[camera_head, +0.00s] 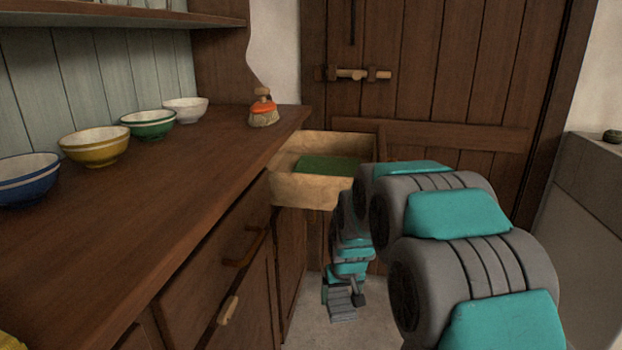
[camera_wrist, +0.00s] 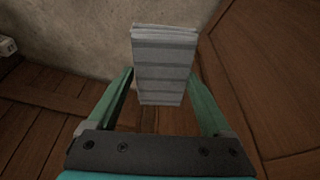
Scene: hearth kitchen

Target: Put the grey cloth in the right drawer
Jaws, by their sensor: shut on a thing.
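The grey cloth (camera_wrist: 165,70) is a folded, striped bundle between the two fingers of my gripper (camera_wrist: 162,90) in the wrist view. My gripper is shut on it. In the head view the cloth (camera_head: 341,302) hangs below my gripper, low in front of the dresser and above the floor. The right drawer (camera_head: 310,188), at the far end of the dresser, is pulled open. A flat green thing (camera_head: 328,165) lies inside it. My gripper is below and to the right of this drawer in the picture, outside it. My arm hides the drawer's right part.
Blue, yellow, green and white bowls (camera_head: 95,146) stand along the dresser top (camera_head: 150,205). A brush (camera_head: 263,110) stands near its far end. Closed drawers (camera_head: 235,262) are nearer. A wooden door (camera_head: 440,90) is behind; a pale counter (camera_head: 590,200) is right.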

